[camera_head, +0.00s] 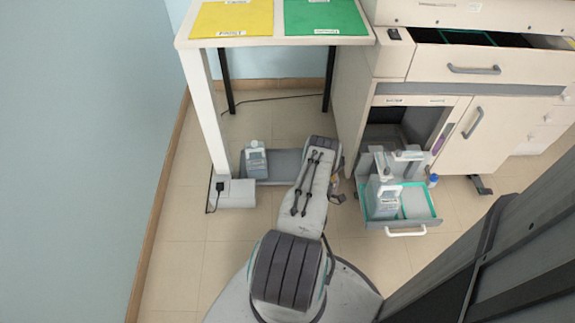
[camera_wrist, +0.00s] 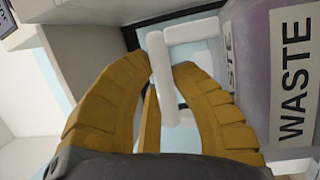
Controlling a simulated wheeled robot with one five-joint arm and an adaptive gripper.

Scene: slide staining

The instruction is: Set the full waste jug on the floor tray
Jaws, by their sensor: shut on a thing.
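The waste jug (camera_wrist: 258,70), purple-tinted with a large WASTE label, fills the right of the wrist view. My gripper (camera_wrist: 163,72) is shut on its white handle (camera_wrist: 158,85), with a yellow-brown finger on each side. In the head view my arm hides most of the gripper and the held jug. The grey floor tray (camera_head: 285,162) lies on the floor under the table, partly behind my arm. Another jug (camera_head: 256,162), pale with a label, stands at its left end. I cannot tell whether the held jug touches the tray.
A pulled-out drawer (camera_head: 420,203) at right holds a pale jug (camera_head: 384,197) in its left part. A white box (camera_head: 237,194) sits by the near left table leg (camera_head: 207,115). The cabinet side (camera_head: 350,95) bounds the tray area at right. Floor at left is clear.

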